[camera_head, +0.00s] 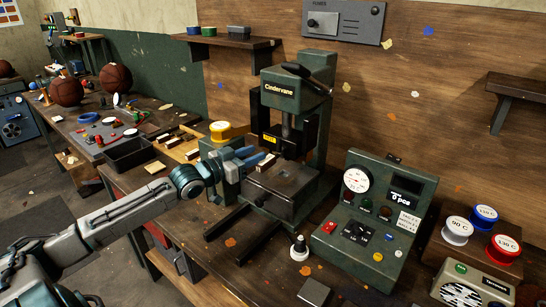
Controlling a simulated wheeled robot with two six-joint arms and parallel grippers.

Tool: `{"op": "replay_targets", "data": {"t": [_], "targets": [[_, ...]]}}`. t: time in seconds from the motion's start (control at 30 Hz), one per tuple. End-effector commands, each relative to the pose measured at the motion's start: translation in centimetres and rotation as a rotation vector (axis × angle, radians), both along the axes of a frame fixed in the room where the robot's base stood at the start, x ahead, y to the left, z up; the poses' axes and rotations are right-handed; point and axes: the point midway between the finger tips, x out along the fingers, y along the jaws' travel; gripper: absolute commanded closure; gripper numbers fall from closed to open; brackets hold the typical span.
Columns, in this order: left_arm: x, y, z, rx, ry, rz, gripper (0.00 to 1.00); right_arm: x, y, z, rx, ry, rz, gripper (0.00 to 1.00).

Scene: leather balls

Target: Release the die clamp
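A dark green press labelled "Cindervane" (318,120) stands on the bench, with a black lever on top and a yellow tag below its head. Its square bed (283,180) is under the ram. My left gripper (256,158) is at the left side of the press, close to the bed's left edge. Blue parts show at its tip; I cannot tell whether these are fingers or a clamp handle. The die clamp is not clearly made out, and contact is unclear. My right gripper is not in view.
A green control box (374,215) with a gauge stands right of the press. Coloured spools (457,230) sit on a wooden block at right. A yellow spool (221,131) and a black tray (129,153) are behind my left arm. A small white-based knob (299,249) stands in front.

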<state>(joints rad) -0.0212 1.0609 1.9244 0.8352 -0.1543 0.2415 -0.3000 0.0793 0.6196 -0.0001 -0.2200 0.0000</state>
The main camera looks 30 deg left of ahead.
Motion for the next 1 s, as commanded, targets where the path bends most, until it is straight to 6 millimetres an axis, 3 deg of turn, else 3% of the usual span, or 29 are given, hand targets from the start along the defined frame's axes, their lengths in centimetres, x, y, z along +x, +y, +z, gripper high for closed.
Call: {"op": "replay_targets", "data": {"t": [0.03, 0.37, 0.7, 1.0], "targets": [[0.5, -0.1, -0.6, -0.005, -0.005, 0.003, 0.65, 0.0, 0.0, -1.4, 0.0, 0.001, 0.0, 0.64], [2.4, -0.8, -0.5, -0.003, -0.004, -0.002, 0.65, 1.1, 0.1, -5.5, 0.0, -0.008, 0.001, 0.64], [5.9, -1.7, 0.0, -0.008, -0.002, 0.0, 0.65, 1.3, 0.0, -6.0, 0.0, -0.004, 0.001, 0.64], [7.5, -2.2, 0.0, -0.002, 0.001, -0.002, 0.65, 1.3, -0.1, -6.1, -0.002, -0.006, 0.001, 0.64]]}}
